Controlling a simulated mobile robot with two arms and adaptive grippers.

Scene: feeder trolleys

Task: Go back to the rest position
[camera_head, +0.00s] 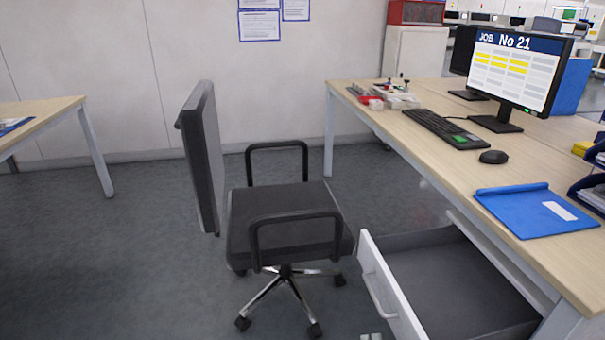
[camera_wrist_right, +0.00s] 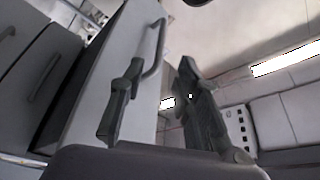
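In the right wrist view my right gripper (camera_wrist_right: 160,72) is open, its two dark fingers apart with nothing between them. A pale drawer front (camera_wrist_right: 102,75) with a bar handle (camera_wrist_right: 157,48) is close beside the left-hand finger; I cannot tell whether they touch. In the head view the white drawer (camera_head: 385,285) under the desk stands open, and the part of its inside that shows is empty. Small pale pieces show at the bottom edge near its handle; I cannot tell what they are. My left gripper is in neither view.
A dark office chair (camera_head: 285,215) stands left of the open drawer. Another table (camera_head: 45,110) is at far left.

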